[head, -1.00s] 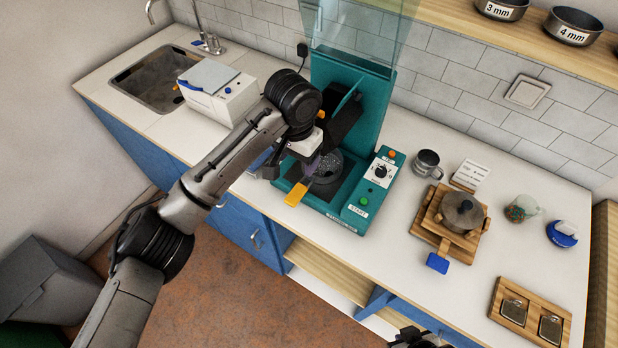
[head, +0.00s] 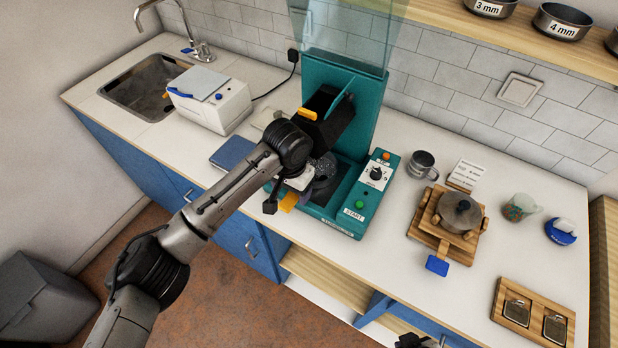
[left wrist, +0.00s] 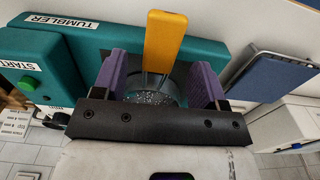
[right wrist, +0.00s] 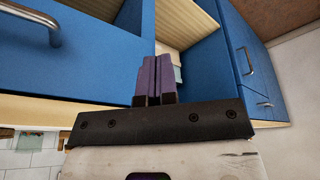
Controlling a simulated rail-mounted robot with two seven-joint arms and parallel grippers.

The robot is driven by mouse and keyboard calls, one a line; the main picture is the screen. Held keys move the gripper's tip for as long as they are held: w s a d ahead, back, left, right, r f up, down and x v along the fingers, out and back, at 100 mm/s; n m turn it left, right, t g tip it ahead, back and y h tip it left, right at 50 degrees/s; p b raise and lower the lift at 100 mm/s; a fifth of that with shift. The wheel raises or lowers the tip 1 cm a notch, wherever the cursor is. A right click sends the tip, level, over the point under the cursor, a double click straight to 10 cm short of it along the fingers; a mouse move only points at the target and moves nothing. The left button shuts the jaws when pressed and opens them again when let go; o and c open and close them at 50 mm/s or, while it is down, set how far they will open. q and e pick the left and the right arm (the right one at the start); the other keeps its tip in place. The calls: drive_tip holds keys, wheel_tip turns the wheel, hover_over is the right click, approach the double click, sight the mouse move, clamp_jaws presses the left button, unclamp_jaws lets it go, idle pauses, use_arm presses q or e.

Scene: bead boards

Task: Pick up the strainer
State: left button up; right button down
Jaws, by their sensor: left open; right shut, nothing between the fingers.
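The strainer has a flat orange handle (head: 289,201) and sits in the teal tumbler machine (head: 340,222). In the left wrist view the handle (left wrist: 165,40) points away between my open purple fingers, and part of the speckled strainer bowl (left wrist: 152,97) shows behind it. My left gripper (left wrist: 160,78) is open, with one finger on each side of the handle and visible gaps to both. In the head view my left wrist hides part of the bowl. My right gripper (right wrist: 155,78) is shut and empty, in front of the blue cabinets, below the counter.
The START panel (head: 374,190) stands right of the tumbler's well, and a clear raised cover (head: 350,30) is above. A blue book-like item (head: 233,152) and a white box (head: 210,105) are on the left.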

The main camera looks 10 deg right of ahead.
sight(292, 195)
use_arm(q)
wheel_tip(292, 195, down, 3)
drive_tip(key=c, duration=1.1)
drive_tip(key=shift+r, duration=0.1)
drive_tip(key=shift+c, duration=0.5)
drive_tip(key=shift+r, duration=0.1)
